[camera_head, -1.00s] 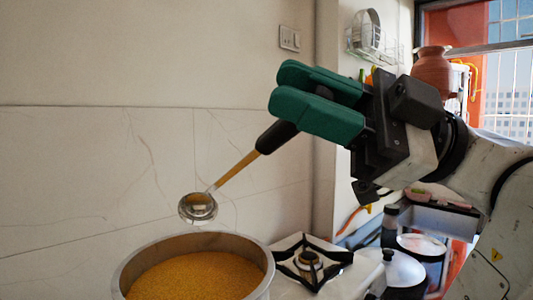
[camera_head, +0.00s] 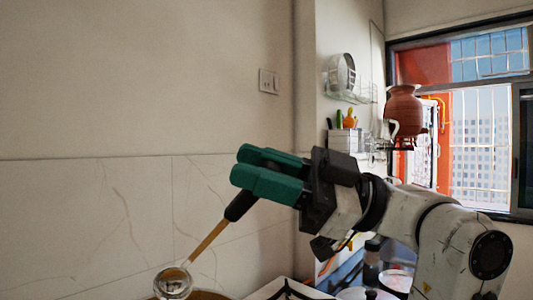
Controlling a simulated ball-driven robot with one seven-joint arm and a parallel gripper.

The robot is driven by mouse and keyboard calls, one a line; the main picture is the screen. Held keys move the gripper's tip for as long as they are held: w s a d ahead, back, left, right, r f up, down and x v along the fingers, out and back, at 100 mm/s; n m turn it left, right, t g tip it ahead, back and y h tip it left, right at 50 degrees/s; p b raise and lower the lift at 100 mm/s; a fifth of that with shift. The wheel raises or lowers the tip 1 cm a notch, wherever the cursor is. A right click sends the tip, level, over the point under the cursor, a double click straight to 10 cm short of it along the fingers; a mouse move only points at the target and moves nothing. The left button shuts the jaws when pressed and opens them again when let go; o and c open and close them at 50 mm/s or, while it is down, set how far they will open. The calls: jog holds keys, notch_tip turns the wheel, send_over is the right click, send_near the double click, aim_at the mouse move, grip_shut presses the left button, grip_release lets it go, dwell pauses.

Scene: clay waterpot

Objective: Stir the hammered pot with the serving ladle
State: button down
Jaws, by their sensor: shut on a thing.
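My gripper (camera_head: 256,176) has green fingers and is shut on the dark handle of the serving ladle (camera_head: 207,240). The ladle slants down to the left, and its shiny metal bowl (camera_head: 173,283) is near the bottom edge of the picture. The hammered pot (camera_head: 208,295) shows only as a thin strip at the bottom edge, with most of it out of view. The ladle's bowl overlaps the pot's visible strip in the picture. I cannot tell whether the two touch.
A stove burner (camera_head: 287,291) is right of the pot, partly cut off. A clay waterpot (camera_head: 404,110) stands at the back right before the window. A wire rack (camera_head: 352,92) hangs on the wall. Lidded vessels (camera_head: 396,281) sit below my arm. A tiled wall (camera_head: 90,220) is behind the ladle.

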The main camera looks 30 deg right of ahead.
jog(key=w+d+r+m+t+h+p, duration=0.1)
jog(key=w+r+m+p, duration=0.3)
jog(key=p, duration=0.4)
jog(key=w+r, duration=0.1)
jog(key=w, duration=0.1)
jog(key=shift+w+d, duration=0.3)
jog(key=shift+w, duration=0.1)
